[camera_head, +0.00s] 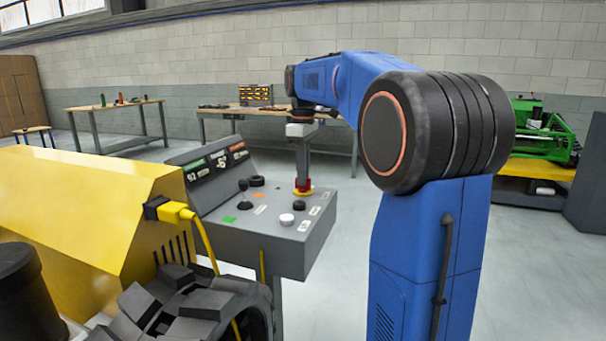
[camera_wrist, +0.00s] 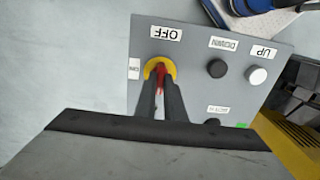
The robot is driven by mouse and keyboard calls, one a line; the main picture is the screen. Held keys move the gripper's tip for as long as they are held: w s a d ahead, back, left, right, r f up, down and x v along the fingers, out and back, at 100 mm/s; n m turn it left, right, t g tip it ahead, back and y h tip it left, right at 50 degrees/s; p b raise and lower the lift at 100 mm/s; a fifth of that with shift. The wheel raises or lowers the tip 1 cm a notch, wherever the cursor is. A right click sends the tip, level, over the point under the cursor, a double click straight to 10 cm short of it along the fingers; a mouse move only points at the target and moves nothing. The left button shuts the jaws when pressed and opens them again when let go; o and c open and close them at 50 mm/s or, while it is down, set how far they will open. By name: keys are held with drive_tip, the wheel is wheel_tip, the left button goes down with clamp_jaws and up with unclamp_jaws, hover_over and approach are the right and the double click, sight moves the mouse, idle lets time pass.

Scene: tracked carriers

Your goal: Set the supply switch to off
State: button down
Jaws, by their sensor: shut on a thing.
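The supply switch is a red knob on a yellow round base (camera_head: 303,193), on the right part of the grey control console's sloped top. My gripper (camera_head: 303,183) points down at it from above, with its fingers closed around the red knob. In the wrist view the switch (camera_wrist: 161,68) shows red between my two dark fingertips (camera_wrist: 161,85), with the yellow ring around it. An OFF label (camera_wrist: 166,33) sits just beyond the switch, and a small label (camera_wrist: 134,68) lies to its left. The fingers hide much of the knob, so I cannot tell its exact setting.
A yellow machine body (camera_head: 90,205) with a yellow cable stands at left. Open floor lies right of the console.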

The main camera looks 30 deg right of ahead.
drive_tip(key=c, duration=1.8)
unclamp_jaws()
drive_tip(key=shift+c, duration=0.2)
wheel_tip(320, 180, up, 18)
drive_tip(key=shift+f, duration=0.25)
